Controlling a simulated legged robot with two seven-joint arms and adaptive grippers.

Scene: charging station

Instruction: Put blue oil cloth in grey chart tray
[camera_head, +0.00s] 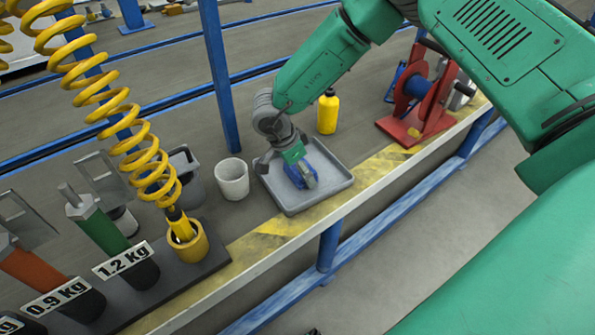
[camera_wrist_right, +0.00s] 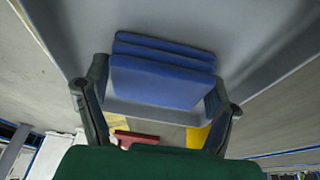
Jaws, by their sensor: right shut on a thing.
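The blue oil cloth (camera_head: 293,176) is folded and sits inside the outline of the grey chart tray (camera_head: 332,176) on the bench. My right gripper (camera_head: 301,177) reaches down over the tray and is shut on the cloth. In the right wrist view the folded blue cloth (camera_wrist_right: 160,78) lies between the two fingers of my right gripper (camera_wrist_right: 158,88), with the grey tray surface around it. I cannot tell whether the cloth touches the tray floor. My left gripper is not in view.
A pale cup (camera_head: 232,179) and a grey container (camera_head: 187,176) stand left of the tray. A yellow bottle (camera_head: 328,112) stands behind it. A red reel stand (camera_head: 414,125) is to the right. Weighted tools in a dark rack (camera_head: 190,268) and a yellow coiled hose (camera_head: 135,130) are at left.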

